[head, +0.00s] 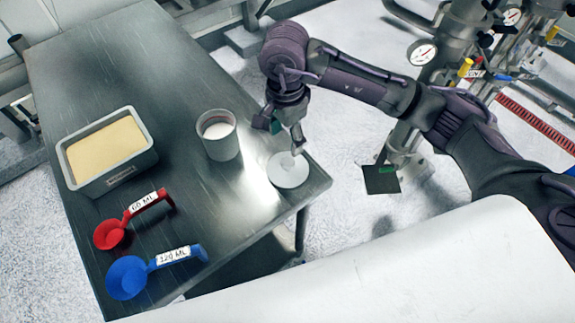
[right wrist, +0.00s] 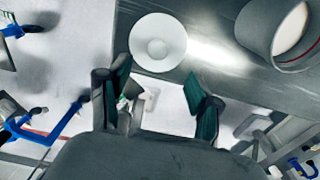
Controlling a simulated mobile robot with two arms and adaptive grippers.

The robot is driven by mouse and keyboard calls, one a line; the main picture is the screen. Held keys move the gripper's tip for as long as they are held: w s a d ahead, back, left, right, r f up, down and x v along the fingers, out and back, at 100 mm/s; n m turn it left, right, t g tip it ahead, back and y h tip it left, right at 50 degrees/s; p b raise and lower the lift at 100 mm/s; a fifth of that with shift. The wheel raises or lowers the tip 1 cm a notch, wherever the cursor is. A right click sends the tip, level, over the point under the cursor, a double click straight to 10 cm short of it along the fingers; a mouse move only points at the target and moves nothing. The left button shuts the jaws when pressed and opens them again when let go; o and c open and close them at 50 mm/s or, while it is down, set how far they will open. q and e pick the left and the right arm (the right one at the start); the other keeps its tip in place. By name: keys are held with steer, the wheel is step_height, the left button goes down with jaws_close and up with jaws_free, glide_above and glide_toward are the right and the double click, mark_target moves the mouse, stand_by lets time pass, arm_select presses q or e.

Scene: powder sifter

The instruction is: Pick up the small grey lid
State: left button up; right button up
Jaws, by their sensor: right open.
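The small grey lid (head: 287,173) is a pale round disc with a small raised knob. It lies flat on the metal table near its right corner. In the right wrist view the lid (right wrist: 158,53) shows just beyond the fingertips, its round knob in the middle. My right gripper (head: 284,134) is above the table at the far edge of the lid, pointing down. In the right wrist view the gripper (right wrist: 157,72) is open, with its two fingers apart and nothing between them. My left gripper is not in view.
A grey cup (head: 218,143) with white contents stands left of the lid. A grey tub (head: 150,160) of yellowish powder, a red 60 ML scoop (head: 112,234) and a blue 120 ML scoop (head: 128,277) are farther left. Metal machinery with gauges (head: 422,52) stands beyond the table.

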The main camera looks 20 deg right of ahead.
glide_above(288, 161)
steer(key=f, duration=0.4)
steer(key=shift+a+f+p, duration=0.2)
steer(key=shift+f+p, duration=0.1)
steer(key=shift+p, duration=0.1)
step_height(288, 161, down, 5)
steer(key=p, duration=0.2)
steer(key=shift+s+d+p, duration=0.1)
steer(key=shift+d+p, duration=0.05)
steer(key=shift+p, duration=0.15)
steer(key=shift+f, duration=0.2)
jaws_close()
